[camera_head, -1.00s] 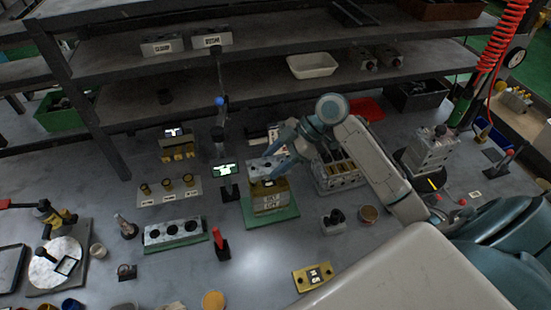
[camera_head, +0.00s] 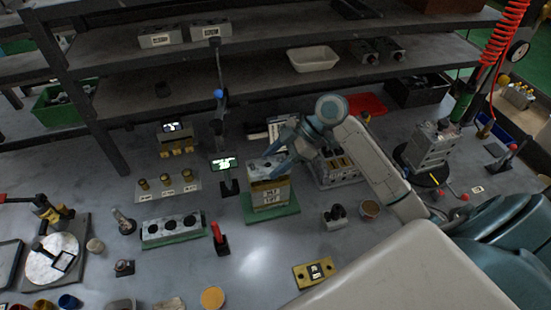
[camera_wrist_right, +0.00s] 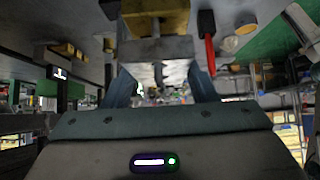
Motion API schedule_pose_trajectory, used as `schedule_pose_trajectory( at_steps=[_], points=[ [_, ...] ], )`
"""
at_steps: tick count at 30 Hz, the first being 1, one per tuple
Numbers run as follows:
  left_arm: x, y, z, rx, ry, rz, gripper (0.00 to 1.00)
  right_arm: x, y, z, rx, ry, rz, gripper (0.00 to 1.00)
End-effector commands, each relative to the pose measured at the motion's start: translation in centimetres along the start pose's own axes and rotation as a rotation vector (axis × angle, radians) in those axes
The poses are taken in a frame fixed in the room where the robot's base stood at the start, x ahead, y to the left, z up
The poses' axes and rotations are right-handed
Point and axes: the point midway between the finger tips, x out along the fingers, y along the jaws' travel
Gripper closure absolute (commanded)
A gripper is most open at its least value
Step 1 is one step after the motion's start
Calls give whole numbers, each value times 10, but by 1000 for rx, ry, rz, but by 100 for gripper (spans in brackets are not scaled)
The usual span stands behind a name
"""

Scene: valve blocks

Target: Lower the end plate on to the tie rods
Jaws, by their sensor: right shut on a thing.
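The grey end plate (camera_head: 266,168) is in the head view at the middle, over a brass-coloured valve block stack (camera_head: 270,194) with a white label. The stack stands on a green base (camera_head: 272,216). My right gripper (camera_head: 278,163) comes from the right and is shut on the plate. In the right wrist view, the plate (camera_wrist_right: 155,48) lies between the two blue fingers (camera_wrist_right: 162,88), with the brass stack (camera_wrist_right: 155,22) beyond it. The tie rods are hidden or too small to make out. I cannot tell whether the plate touches the stack. My left gripper is not in view.
A small screen on a post (camera_head: 223,163) stands close left of the stack. Another grey block assembly (camera_head: 338,168) is close right.

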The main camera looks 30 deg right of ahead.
Motion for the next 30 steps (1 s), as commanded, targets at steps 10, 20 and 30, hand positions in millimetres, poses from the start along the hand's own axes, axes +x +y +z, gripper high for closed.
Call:
schedule_pose_trajectory(
  at_steps=[10,20,30],
  points=[
    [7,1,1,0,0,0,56,7,0,7,0,1,0,78],
    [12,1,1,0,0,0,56,13,0,12,0,1,0,78],
    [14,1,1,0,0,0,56,14,0,14,0,0,0,22]
  ],
)
